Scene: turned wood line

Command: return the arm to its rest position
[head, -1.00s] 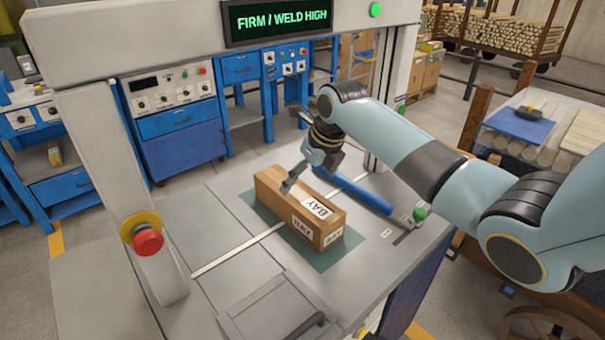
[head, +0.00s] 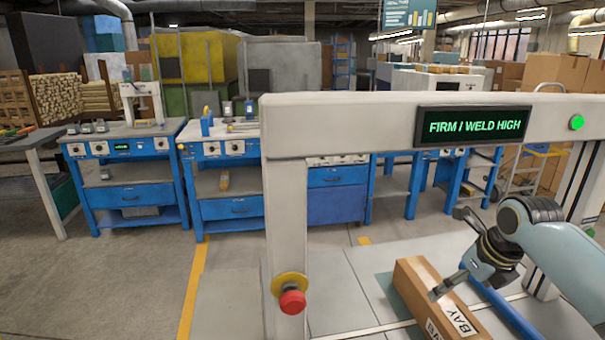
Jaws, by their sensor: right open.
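My right arm reaches in from the right edge in the head view. My right gripper (head: 453,283) is open, with its fingers close to the top of a long cardboard box (head: 418,272). I cannot tell whether a finger touches the box. The box lies on a dark green mat (head: 386,284) and has white labels reading BAY. Its near end is cut off by the bottom of the picture. My left gripper is not in view.
A blue bar (head: 497,307) lies right of the box. Blue workbenches (head: 133,194) stand behind.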

